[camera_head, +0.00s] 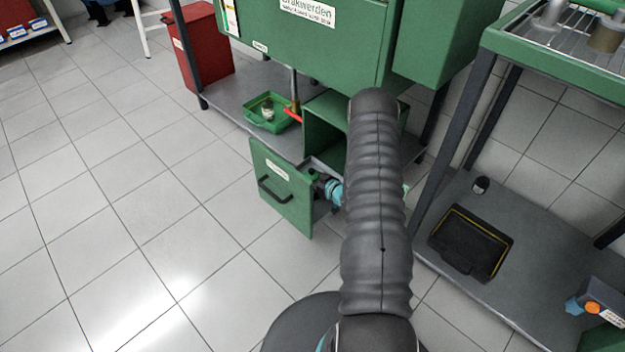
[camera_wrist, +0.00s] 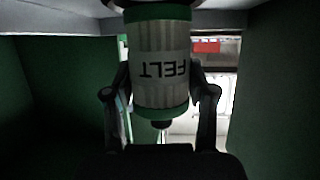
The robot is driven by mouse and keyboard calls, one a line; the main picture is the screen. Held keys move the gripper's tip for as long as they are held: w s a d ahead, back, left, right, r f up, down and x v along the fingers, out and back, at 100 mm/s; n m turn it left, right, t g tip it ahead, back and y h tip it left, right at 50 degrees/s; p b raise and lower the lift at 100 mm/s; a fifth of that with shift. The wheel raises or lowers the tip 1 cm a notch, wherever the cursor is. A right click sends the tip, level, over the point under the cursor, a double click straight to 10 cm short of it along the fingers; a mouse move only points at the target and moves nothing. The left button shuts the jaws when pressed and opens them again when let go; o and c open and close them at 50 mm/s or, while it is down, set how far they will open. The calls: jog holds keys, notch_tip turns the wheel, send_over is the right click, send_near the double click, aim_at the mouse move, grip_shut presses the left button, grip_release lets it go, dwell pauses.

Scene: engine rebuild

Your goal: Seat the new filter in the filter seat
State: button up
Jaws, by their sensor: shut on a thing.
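The new filter (camera_wrist: 160,65), a pale pleated cylinder with green end bands and a "FELT" label reading upside down, fills the middle of the wrist view. My gripper (camera_wrist: 160,88) is shut on it, one finger on each side. The filter's top end meets a dark round part at the upper picture edge; I cannot tell whether they touch or whether this is the filter seat. Green walls stand on both sides. In the head view, my arm hides the filter and gripper in front of the open green compartment (camera_head: 324,125).
The compartment's green door (camera_head: 281,187) with a black handle stands open at left. A green tray (camera_head: 258,123) holding a small jar sits on the grey shelf near a red lever (camera_head: 292,115). A black tray (camera_head: 437,241) lies on the right lower shelf. The left floor is clear.

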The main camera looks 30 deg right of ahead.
jog(key=shift+w+r, duration=0.1)
jog(key=shift+r, duration=0.4)
jog(key=shift+w, duration=0.1)
dwell(0.9)
jog(key=shift+f+b, duration=0.95)
jog(key=shift+b, duration=0.1)
jog(key=shift+a+r, duration=0.15)
jog(key=shift+r, duration=0.1)
dwell(0.4)
jog(key=shift+d+r+p, duration=0.2)
jog(key=shift+r+p, duration=0.1)
jog(key=shift+r, duration=0.3)
jog(key=shift+a, duration=0.2)
dwell(0.7)
jog(key=shift+f+b, duration=0.8)
jog(key=shift+b, duration=0.2)
